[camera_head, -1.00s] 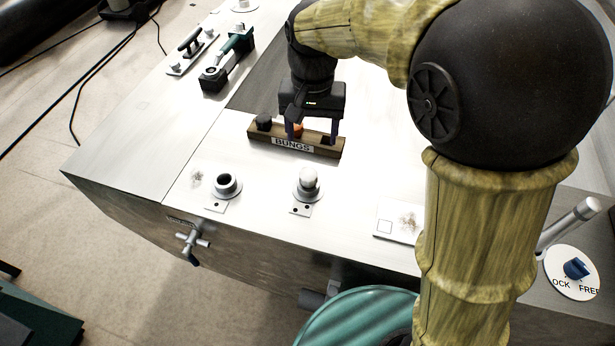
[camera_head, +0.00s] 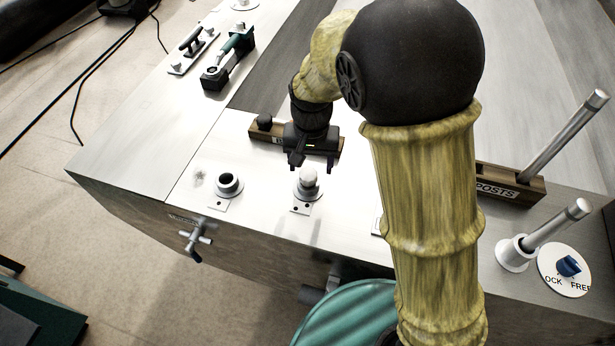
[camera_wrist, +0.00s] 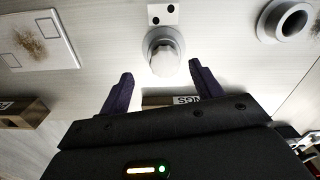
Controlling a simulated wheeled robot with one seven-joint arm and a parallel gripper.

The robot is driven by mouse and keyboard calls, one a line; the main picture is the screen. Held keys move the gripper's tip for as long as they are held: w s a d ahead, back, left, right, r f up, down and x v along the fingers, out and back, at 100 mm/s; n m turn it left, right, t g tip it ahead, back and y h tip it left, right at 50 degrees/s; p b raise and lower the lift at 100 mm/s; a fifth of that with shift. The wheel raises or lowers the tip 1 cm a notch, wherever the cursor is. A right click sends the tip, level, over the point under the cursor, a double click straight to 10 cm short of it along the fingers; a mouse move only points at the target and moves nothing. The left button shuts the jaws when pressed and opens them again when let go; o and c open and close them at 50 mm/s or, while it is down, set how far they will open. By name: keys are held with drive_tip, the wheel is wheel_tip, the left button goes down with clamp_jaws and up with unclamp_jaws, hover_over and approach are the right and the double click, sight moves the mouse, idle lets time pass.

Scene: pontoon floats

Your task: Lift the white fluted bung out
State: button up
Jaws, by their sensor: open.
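The white bung (camera_head: 308,177) sits upright in a round collar near the front edge of the pale deck, with a small plate with two dark dots in front of it. In the wrist view the white bung (camera_wrist: 164,58) lies just beyond and between the fingertips. My gripper (camera_head: 312,168) is open and empty, above and just behind the bung, apart from it as far as I can tell. In the wrist view my gripper (camera_wrist: 158,76) shows its two dark purple fingers spread wide.
An empty collar (camera_head: 228,185) stands to the left. The BUNGS rack (camera_head: 266,133) is behind my gripper, partly hidden, with a dark bung (camera_head: 264,121) in it. The POSTS rack (camera_head: 510,187) and a leaning post (camera_head: 558,226) are at right. A stained plate (camera_wrist: 38,40) lies nearby.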

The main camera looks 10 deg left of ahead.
sight(308, 174)
drive_tip(key=shift+w+a+f+p, duration=0.15)
drive_tip(key=shift+f+p, duration=0.4)
drive_tip(key=shift+f, duration=0.7)
drive_tip(key=shift+a+f+p, duration=0.15)
drive_tip(key=shift+f+p, duration=0.35)
drive_tip(key=shift+f, duration=0.75)
drive_tip(key=c, duration=1.1)
drive_tip(key=shift+r, duration=0.1)
wheel_tip(308, 174, up, 10)
drive_tip(key=b, duration=0.2)
drive_tip(key=shift+b, duration=0.3)
